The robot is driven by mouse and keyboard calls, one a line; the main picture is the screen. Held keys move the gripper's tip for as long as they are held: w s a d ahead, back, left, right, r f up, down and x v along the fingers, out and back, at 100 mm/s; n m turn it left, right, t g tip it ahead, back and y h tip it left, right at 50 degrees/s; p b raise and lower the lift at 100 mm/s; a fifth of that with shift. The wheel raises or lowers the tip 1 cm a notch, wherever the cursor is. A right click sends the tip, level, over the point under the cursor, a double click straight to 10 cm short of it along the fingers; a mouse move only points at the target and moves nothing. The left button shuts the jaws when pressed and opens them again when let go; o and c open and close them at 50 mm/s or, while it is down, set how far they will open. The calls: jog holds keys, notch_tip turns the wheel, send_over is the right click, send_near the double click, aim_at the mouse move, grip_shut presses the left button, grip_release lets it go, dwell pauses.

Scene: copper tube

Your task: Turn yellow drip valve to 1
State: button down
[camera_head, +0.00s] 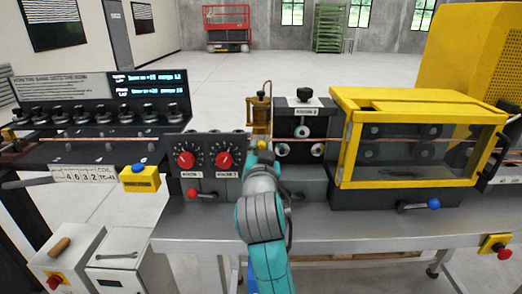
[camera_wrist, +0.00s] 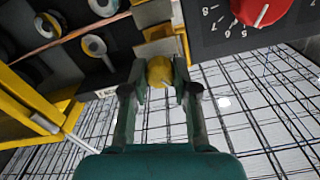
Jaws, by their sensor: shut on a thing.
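The yellow drip valve (camera_wrist: 160,72) is a small round yellow knob in the wrist view. My gripper (camera_wrist: 161,80) is shut on it, with one dark finger on each side. The number the valve is set to cannot be read. In the head view, a brass and amber drip unit (camera_head: 260,112) stands behind my arm, at the copper tube.
Two red dials (camera_head: 186,160) sit on a dark panel left of my arm; one red dial (camera_wrist: 262,10) is close at the wrist view's upper right. A roller block (camera_head: 300,135) and a yellow-framed guard (camera_head: 430,92) stand to the right. The copper tube (camera_head: 150,139) runs across.

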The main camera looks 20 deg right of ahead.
jog(key=c, duration=0.9)
grip_release()
jog(key=v, duration=1.2)
